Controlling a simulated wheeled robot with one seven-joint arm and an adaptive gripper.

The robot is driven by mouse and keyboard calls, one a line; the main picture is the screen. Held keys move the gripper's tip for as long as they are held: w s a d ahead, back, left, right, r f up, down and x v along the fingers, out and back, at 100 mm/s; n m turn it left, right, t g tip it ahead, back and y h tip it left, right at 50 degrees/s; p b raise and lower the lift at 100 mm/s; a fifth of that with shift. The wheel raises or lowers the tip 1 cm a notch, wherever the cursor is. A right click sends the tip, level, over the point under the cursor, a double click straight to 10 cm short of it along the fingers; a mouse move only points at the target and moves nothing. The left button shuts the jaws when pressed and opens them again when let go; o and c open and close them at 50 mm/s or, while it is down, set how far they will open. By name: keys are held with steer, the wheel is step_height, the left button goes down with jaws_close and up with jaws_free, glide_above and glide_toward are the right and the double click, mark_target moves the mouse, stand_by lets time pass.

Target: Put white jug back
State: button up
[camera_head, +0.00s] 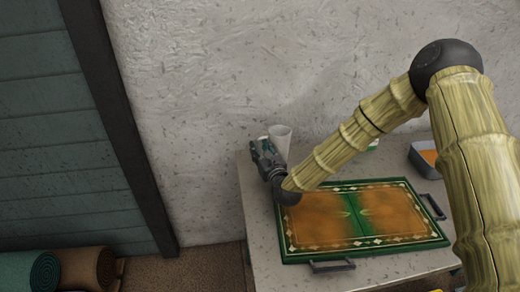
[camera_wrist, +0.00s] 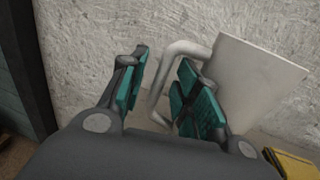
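The white jug (camera_head: 281,137) stands upright at the back left corner of the table (camera_head: 262,222), near the wall. In the wrist view the jug (camera_wrist: 252,82) is on the right, with its handle (camera_wrist: 157,92) toward my gripper (camera_wrist: 163,75). My gripper is open, its teal-padded fingers apart. The handle shows between the two fingers, and the right finger appears to be in the handle's loop, beside the jug's body. I cannot tell whether either finger touches it. In the head view my gripper (camera_head: 263,152) is just left of the jug and hides part of it.
A green-framed tray (camera_head: 296,254) with an orange and green patterned panel fills the table's middle. A grey bin (camera_head: 418,160) with orange contents stands at the back right. A yellow object (camera_wrist: 290,162) lies below the jug in the wrist view. Rolled rugs (camera_head: 82,268) lie on the floor.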

steer(key=b+v, duration=0.2)
steer(key=v, duration=0.9)
steer(key=shift+s+d+b, duration=0.1)
steer(key=shift+s+b, duration=0.2)
stand_by(1.1)
